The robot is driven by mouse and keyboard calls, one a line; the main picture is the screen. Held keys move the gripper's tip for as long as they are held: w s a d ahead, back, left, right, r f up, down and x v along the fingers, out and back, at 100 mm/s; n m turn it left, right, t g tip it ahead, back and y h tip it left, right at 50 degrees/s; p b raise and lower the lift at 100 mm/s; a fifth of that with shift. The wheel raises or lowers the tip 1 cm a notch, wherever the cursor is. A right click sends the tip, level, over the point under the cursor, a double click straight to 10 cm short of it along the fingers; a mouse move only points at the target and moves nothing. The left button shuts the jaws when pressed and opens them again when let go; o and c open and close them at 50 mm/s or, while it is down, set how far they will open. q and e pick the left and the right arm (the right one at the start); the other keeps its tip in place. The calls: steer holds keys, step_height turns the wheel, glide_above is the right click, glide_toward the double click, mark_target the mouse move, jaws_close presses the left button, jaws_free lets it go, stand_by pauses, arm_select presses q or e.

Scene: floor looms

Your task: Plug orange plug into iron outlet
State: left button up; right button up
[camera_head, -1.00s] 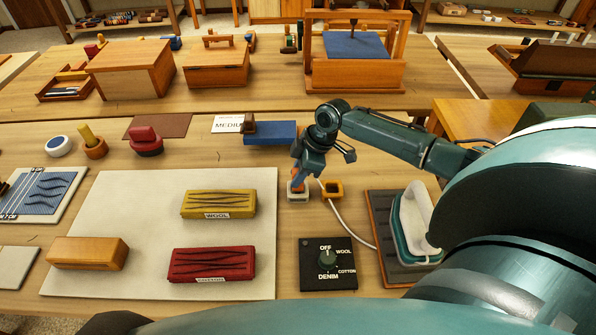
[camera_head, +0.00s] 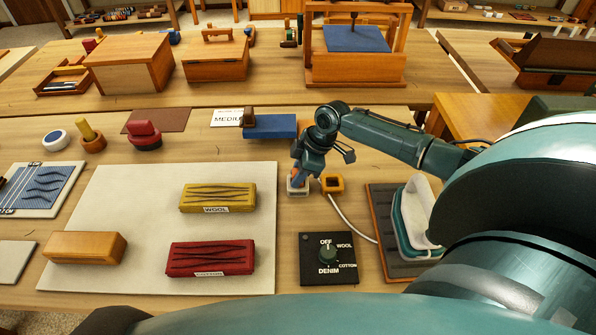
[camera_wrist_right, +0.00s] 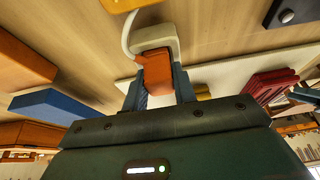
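The orange plug (camera_head: 297,178) is between the fingers of my right gripper (camera_head: 299,172), which points down at the table. In the right wrist view the plug (camera_wrist_right: 156,72) fills the space between the fingers (camera_wrist_right: 160,88), and the gripper is shut on it. The plug's far end meets a white square outlet block (camera_head: 298,191), also seen in the wrist view (camera_wrist_right: 158,36). I cannot tell how deep the plug sits. A white cord (camera_head: 345,222) runs from beside the plug to the iron (camera_head: 408,222) on its dark rest. My left gripper is not in view.
A yellow-orange block with a dark opening (camera_head: 333,184) stands just right of the white block. A dial box (camera_head: 328,260) lies in front. A pale mat (camera_head: 130,200) with yellow and red cloth bundles lies left, and a blue block (camera_head: 270,127) stands behind.

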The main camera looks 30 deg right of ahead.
steer(key=o, duration=0.5)
steer(key=shift+r, duration=0.1)
steer(key=v, duration=1.3)
steer(key=shift+b, duration=0.3)
